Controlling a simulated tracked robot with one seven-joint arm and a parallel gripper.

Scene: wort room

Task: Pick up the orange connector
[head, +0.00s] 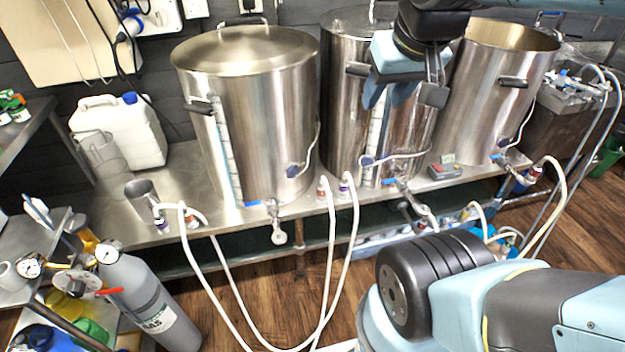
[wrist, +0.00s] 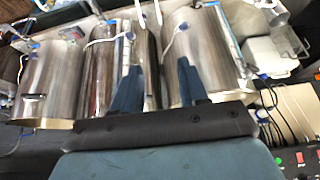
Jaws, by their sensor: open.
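Small orange-toned fittings show at hose ends in the head view, one below the middle kettle (head: 322,193) and one at the far right (head: 535,172). They are too small for me to tell which is the orange connector. My gripper (head: 388,98) is open and empty, in front of the upper part of the middle kettle, well above the hose ends. In the wrist view my two blue fingers (wrist: 159,66) stand apart with nothing between them. I cannot make out an orange connector there.
A left kettle (head: 245,120) and a right kettle (head: 490,90) stand on the steel bench (head: 185,240). White hoses (head: 330,260) hang in loops over its front edge. A grey gas cylinder (head: 150,300) stands at lower left. A white jug (head: 125,135) sits behind.

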